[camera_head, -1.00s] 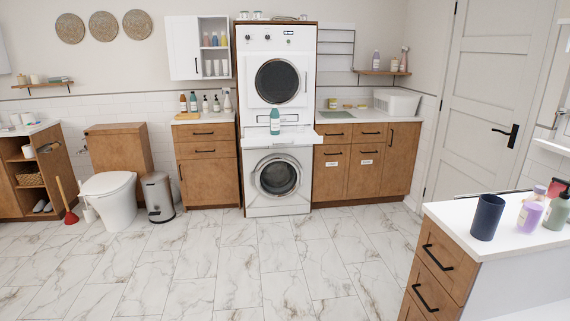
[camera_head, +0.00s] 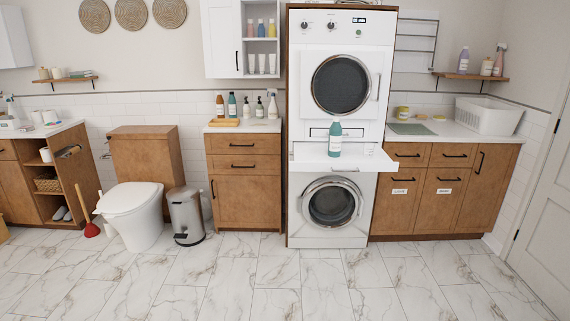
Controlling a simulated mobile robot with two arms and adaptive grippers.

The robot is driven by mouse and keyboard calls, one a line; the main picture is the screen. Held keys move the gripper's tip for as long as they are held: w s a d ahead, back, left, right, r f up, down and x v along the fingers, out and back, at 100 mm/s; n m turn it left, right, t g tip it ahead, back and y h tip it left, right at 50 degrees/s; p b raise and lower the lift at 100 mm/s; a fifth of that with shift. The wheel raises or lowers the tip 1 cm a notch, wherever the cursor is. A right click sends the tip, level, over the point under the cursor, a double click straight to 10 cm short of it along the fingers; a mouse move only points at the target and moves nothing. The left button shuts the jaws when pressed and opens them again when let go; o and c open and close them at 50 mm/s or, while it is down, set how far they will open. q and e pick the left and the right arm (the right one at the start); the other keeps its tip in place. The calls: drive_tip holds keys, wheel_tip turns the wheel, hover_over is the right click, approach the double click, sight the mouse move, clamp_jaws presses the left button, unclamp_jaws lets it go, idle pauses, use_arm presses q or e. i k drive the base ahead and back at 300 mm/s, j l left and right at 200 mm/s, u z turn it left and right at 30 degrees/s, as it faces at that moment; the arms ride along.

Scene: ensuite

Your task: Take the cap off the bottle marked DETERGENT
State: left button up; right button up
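A teal bottle (camera_head: 335,139) with a pale label stands upright on the white pull-out shelf (camera_head: 300,161) between the two stacked machines. Its label is too small to read, and I cannot make out its cap clearly. More bottles stand on the counter left of the machines, among them a brown bottle (camera_head: 220,105) and a dark teal bottle (camera_head: 232,105). I cannot read a DETERGENT mark on any bottle. Neither of my grippers is in view.
A dryer (camera_head: 318,40) sits above a washer (camera_head: 331,235). A toilet (camera_head: 133,212) and a grey bin (camera_head: 186,216) stand left. Wooden cabinets flank the machines. A white basket (camera_head: 488,115) is on the right counter. The marble floor (camera_head: 290,285) ahead is clear.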

sight(336, 131)
drive_tip(key=i, duration=1.85)
